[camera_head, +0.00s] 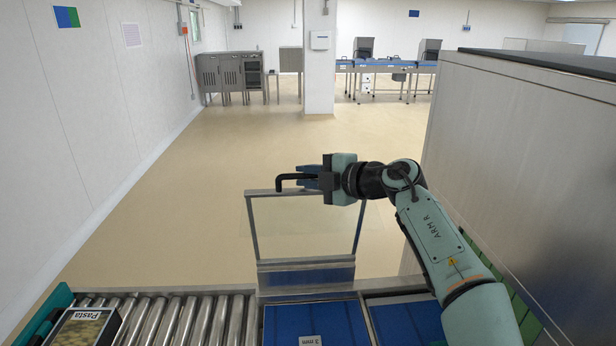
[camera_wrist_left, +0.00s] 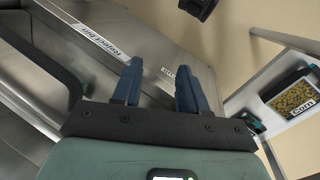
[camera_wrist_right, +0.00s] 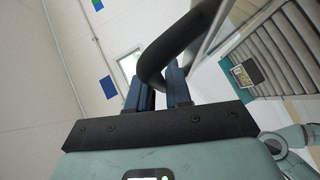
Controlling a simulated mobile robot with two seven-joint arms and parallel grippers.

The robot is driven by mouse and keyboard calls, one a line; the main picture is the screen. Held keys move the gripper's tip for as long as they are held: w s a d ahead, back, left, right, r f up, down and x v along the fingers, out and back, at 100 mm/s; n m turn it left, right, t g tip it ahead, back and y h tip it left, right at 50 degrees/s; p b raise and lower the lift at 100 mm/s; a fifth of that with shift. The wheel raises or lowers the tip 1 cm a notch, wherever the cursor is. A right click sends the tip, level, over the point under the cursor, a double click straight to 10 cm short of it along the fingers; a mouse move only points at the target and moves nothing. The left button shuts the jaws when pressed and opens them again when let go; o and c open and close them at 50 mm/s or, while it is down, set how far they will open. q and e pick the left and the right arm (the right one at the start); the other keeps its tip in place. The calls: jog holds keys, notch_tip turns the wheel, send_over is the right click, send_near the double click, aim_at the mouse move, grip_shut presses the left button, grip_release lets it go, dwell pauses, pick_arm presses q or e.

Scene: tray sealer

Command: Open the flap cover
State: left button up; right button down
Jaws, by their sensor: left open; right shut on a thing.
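The flap cover (camera_head: 251,228) is a clear panel in a grey metal frame. It stands raised at the far edge of the machine, roughly upright in the head view. A black bent handle (camera_head: 284,182) sits at its top edge. My right gripper (camera_head: 308,178) is shut on this handle. In the right wrist view the dark handle (camera_wrist_right: 182,42) passes between the blue fingers (camera_wrist_right: 162,88). My left gripper (camera_wrist_left: 157,85) shows only in its wrist view. Its blue fingers are apart with nothing between them, over a grey metal machine surface.
A roller conveyor (camera_head: 182,316) runs along the front left, with a Pasta tray (camera_head: 113,322) on it. Blue plates (camera_head: 318,322) lie to its right. A tall grey cabinet (camera_head: 530,150) stands right of my right arm. A Corn tray (camera_wrist_left: 291,98) shows in the left wrist view.

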jog(key=shift+f, duration=0.15)
jog(key=c, duration=1.1)
grip_release()
jog(key=shift+c, duration=0.2)
jog(key=b+v, duration=0.1)
jog(key=v, duration=1.1)
jog(key=shift+a, duration=0.1)
pick_arm(q)
jog(key=shift+s+f, duration=0.65)
jog(key=shift+s, duration=0.15)
pick_arm(e)
jog(key=shift+v, duration=0.75)
